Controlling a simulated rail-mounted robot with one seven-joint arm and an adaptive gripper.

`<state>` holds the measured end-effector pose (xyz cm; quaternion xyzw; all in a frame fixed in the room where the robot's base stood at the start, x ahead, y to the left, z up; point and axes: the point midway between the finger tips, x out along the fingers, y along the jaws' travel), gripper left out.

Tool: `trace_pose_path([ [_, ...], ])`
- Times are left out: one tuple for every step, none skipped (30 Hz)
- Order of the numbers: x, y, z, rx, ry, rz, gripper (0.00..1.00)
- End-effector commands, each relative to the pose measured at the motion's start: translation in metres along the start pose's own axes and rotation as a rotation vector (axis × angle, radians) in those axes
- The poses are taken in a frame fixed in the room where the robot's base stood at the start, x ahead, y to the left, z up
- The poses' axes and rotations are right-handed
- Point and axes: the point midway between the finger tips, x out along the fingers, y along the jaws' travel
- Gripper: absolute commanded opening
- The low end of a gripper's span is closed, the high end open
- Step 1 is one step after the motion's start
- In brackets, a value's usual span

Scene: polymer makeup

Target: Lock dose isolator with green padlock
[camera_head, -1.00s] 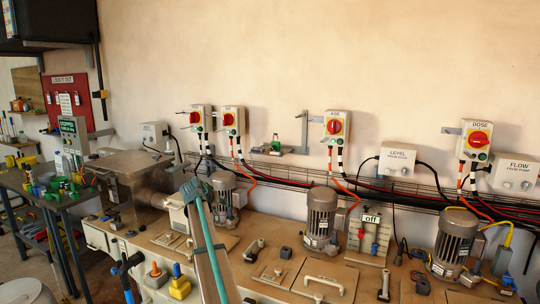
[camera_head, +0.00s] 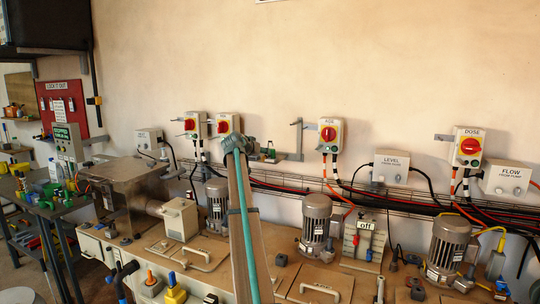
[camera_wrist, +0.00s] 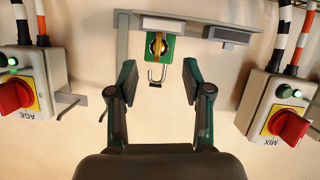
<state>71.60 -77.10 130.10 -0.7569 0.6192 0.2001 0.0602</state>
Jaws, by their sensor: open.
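The green padlock (camera_wrist: 168,47) has a brass-coloured centre and a metal shackle, which points down in the inverted wrist view. It sits at a grey wall bracket between the AGE and MIX switches. My gripper (camera_wrist: 159,72) is open, one finger on each side of the shackle, with nothing held. In the head view my gripper (camera_head: 237,143) is near the wall, just left of the bracket shelf. The dose isolator (camera_head: 468,147), a white box with a red knob on a yellow plate, is at the right of the wall, far from my gripper.
The bracket (camera_wrist: 122,45) has an upright arm close to the left finger. The AGE switch (camera_head: 328,134) and MIX switch (camera_head: 223,124) flank it. Cables and a wire tray (camera_head: 400,192) run below, above several motors. The upper wall is clear.

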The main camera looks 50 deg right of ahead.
Motion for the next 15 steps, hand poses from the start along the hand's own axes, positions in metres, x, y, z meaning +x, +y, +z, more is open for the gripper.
trace_pose_path([
  [0.002, 0.0, -0.001, 0.0, 0.0, 0.0, 0.5],
  [0.004, 0.0, -0.001, 0.0, -0.001, 0.0, 0.5],
  [0.007, 0.0, -0.001, 0.0, -0.001, 0.0, 0.5],
  [0.009, 0.0, -0.001, 0.0, -0.001, 0.0, 0.5],
  [0.013, 0.0, -0.002, 0.0, -0.002, 0.0, 0.5],
  [0.017, 0.001, -0.003, 0.0, -0.002, 0.001, 0.5],
  [0.021, 0.001, -0.003, 0.0, -0.002, 0.001, 0.5],
  [0.026, 0.001, -0.004, 0.0, -0.002, 0.001, 0.5],
  [0.032, 0.002, -0.003, 0.0, -0.002, 0.001, 0.5],
  [0.037, 0.001, -0.003, 0.0, -0.003, 0.001, 0.5],
  [0.041, 0.001, -0.002, 0.0, -0.003, 0.001, 0.5],
  [0.045, 0.001, -0.002, 0.0, -0.002, 0.0, 0.5],
  [0.048, 0.001, -0.002, 0.0, -0.002, 0.0, 0.5],
  [0.049, 0.001, -0.002, 0.0, -0.001, -0.001, 0.5],
  [0.051, 0.001, -0.001, 0.0, -0.001, -0.001, 0.5],
])
